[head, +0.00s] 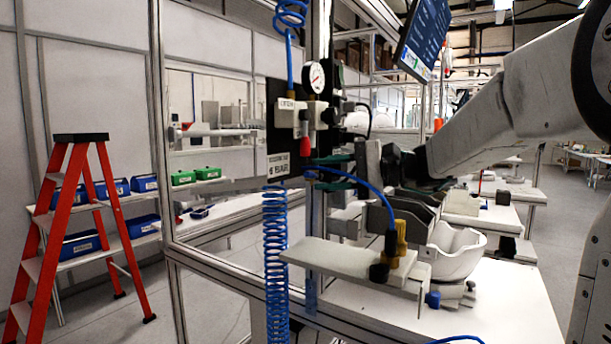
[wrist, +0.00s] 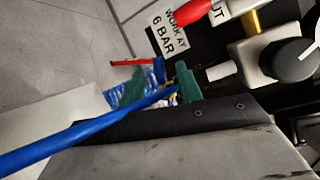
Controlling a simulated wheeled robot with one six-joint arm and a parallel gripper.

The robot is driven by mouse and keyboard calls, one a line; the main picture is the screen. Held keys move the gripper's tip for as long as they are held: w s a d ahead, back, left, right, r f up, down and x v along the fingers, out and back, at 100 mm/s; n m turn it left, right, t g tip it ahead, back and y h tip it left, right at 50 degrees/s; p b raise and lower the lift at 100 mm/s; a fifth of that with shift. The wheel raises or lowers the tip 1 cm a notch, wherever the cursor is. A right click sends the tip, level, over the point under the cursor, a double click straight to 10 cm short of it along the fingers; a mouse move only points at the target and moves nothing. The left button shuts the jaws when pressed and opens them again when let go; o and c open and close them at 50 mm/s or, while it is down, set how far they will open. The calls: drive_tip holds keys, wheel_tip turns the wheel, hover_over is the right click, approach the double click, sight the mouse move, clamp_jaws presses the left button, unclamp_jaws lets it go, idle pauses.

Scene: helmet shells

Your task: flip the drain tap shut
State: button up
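An air unit with a round gauge (head: 313,78) is mounted on a dark board, with a label reading "6 BAR". A red part (head: 305,147) hangs below its white block; the wrist view shows a red part (wrist: 194,11) near the label. A thin red bar (wrist: 130,62) lies just beyond my gripper's fingers; I cannot tell which red part is the drain tap. My gripper (head: 332,173) reaches left to just below the air unit.
A blue coiled hose (head: 275,255) hangs below the board. A white helmet shell (head: 448,250) sits on the bench. A red ladder (head: 75,220) stands at left.

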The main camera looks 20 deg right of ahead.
sight(314, 174)
drive_tip(key=shift+x, duration=1.95)
drive_tip(key=shift+s, duration=0.1)
clamp_jaws()
drive_tip(key=shift+f+n+h, duration=0.55)
drive_tip(key=shift+n+h, duration=0.05)
drive_tip(key=shift+n, duration=0.5)
unclamp_jaws()
drive_tip(key=shift+s, duration=0.1)
